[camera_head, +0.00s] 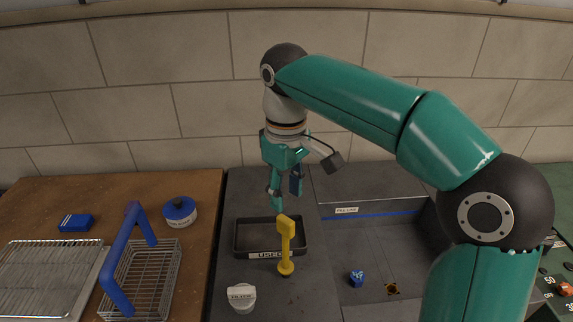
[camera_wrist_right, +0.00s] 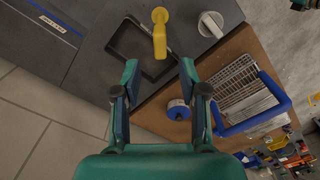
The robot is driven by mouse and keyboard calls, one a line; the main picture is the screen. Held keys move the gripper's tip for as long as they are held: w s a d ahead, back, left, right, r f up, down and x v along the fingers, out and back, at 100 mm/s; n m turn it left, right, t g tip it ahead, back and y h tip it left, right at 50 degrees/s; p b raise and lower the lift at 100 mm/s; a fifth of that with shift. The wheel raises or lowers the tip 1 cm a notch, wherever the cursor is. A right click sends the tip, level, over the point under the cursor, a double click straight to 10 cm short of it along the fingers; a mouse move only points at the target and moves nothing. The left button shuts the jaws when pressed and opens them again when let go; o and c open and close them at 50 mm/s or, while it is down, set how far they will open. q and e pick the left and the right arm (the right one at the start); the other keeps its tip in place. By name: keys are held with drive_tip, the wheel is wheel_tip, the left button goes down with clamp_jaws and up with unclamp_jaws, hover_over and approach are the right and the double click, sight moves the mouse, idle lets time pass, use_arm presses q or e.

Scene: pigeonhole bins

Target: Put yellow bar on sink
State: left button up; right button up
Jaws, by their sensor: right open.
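A yellow bar-like piece (camera_head: 286,245) with a wide top and a round foot stands upright at the front edge of the black tray labelled "USED" (camera_head: 239,236). In the right wrist view the yellow piece (camera_wrist_right: 160,35) shows beyond the fingertips. My right gripper (camera_head: 285,196) points down above the back of the tray, open and empty, apart from the yellow piece. Its two fingers (camera_wrist_right: 158,75) are spread in the wrist view. No sink is clearly marked; a grey recessed area (camera_head: 385,240) lies to the right. My left gripper is out of view.
A white round-topped piece (camera_head: 242,296) stands in front of the tray. On the wooden top at left are a blue-lidded pot (camera_head: 179,211), a wire basket (camera_head: 157,265) with a blue handle, a wire rack (camera_head: 50,275) and a blue block (camera_head: 76,222). A small blue piece (camera_head: 357,278) lies at right.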

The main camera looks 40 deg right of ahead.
wheel_tip(320, 180, up, 6)
drive_tip(key=p, duration=0.1)
idle(1.2)
